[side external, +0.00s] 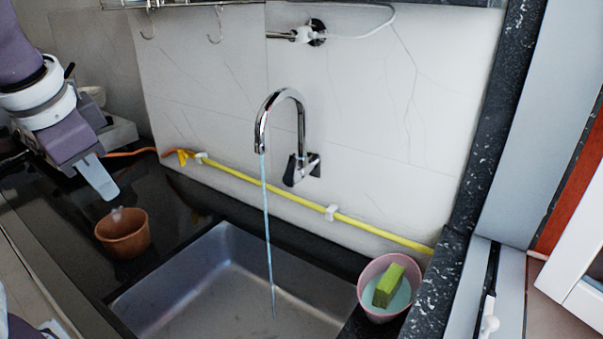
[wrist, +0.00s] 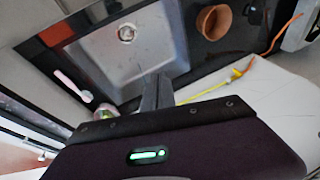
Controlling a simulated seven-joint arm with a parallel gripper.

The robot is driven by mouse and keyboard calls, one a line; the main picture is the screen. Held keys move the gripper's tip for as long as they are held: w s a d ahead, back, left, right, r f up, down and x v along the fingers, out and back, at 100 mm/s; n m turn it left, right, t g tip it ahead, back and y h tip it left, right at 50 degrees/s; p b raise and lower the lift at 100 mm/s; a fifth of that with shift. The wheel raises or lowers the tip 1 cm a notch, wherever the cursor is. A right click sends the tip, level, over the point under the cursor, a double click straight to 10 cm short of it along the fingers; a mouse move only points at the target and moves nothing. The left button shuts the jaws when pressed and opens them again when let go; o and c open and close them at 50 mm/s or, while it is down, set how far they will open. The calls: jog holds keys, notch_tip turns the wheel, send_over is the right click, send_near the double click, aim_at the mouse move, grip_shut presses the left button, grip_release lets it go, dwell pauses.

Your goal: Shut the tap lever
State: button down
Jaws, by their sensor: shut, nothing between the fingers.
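The chrome tap (side external: 284,110) arches from the tiled wall over the sink. Its dark-handled lever (side external: 291,170) is at the tap's base by the wall. A thin stream of water (side external: 266,230) runs from the spout into the sink (side external: 215,270). My gripper (side external: 112,196) is at the left in the side view, above the dark counter and well apart from the tap. Its fingers are shut and empty. In the wrist view my gripper's fingers (wrist: 157,92) point toward the sink (wrist: 135,50). I cannot make out the tap or its lever there.
A brown clay pot (side external: 123,236) stands on the counter left of the sink. A pink bowl (side external: 385,290) with a green sponge (side external: 389,285) sits at the sink's right. A yellow hose (side external: 300,205) runs along the wall below the tap. A second wall fitting (side external: 316,32) is above.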

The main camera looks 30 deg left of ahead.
jog(key=w+a+f+m+y, duration=0.1)
jog(key=w+m+y, duration=0.2)
jog(key=w+y, duration=0.75)
jog(key=w+d+r+m+t, duration=0.1)
jog(key=w+d+m+t, duration=0.6)
jog(key=w+d+t, duration=0.8)
jog(key=g, duration=0.4)
send_near(294, 169)
jog(key=w+a+r, duration=0.2)
jog(key=w+a, duration=0.1)
jog(key=w, duration=0.2)
jog(key=shift+w+r, duration=0.2)
jog(key=shift+w, duration=0.15)
jog(key=shift+y, duration=0.25)
